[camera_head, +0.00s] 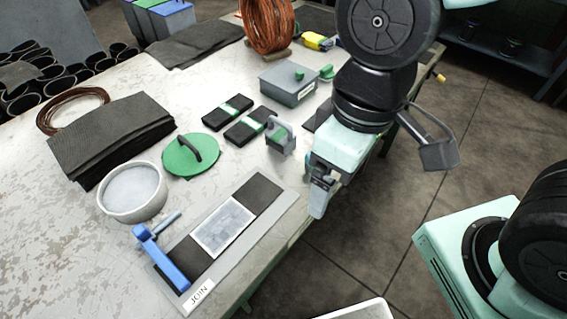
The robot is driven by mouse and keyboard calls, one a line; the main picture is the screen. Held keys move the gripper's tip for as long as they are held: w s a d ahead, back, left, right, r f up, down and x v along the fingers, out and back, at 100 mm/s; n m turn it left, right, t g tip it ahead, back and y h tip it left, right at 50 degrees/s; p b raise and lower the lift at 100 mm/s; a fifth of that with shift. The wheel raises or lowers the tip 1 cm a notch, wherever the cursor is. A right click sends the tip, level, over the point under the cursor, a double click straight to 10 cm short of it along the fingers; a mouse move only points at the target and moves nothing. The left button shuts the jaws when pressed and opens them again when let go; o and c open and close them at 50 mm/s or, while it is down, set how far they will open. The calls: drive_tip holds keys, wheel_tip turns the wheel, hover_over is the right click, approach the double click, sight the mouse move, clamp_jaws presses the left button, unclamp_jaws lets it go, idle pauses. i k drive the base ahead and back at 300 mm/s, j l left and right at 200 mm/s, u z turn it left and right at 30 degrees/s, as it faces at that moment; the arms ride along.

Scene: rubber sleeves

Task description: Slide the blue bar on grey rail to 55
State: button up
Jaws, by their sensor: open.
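The blue bar (163,258) lies across the left end of a grey plate labelled JOIN, with a short blue-grey handle beside its upper end. The plate (278,213) is the only rail-like piece I can make out. It carries dark strips and a pale printed sheet in its middle. No scale number or 55 mark is readable. My gripper (318,203) points down near the plate's upper right end, well apart from the blue bar. It is open, with nothing seen between its fingers, though the view of them is partly blocked.
A white bowl (134,205) and a green lid (190,156) stand behind the plate. A grey clip-like holder (282,137) is just left of my gripper. Black sleeves, a grey box (290,85) and a copper coil (268,25) are farther back. The table's front-left area is clear.

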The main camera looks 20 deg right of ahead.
sight(147, 239)
drive_tip(key=j+u, duration=0.2)
drive_tip(key=u, duration=0.2)
drive_tip(key=i+j+u, duration=0.1)
drive_tip(key=u, duration=0.3)
drive_tip(key=i+j+u, duration=0.15)
drive_tip(key=u, duration=0.25)
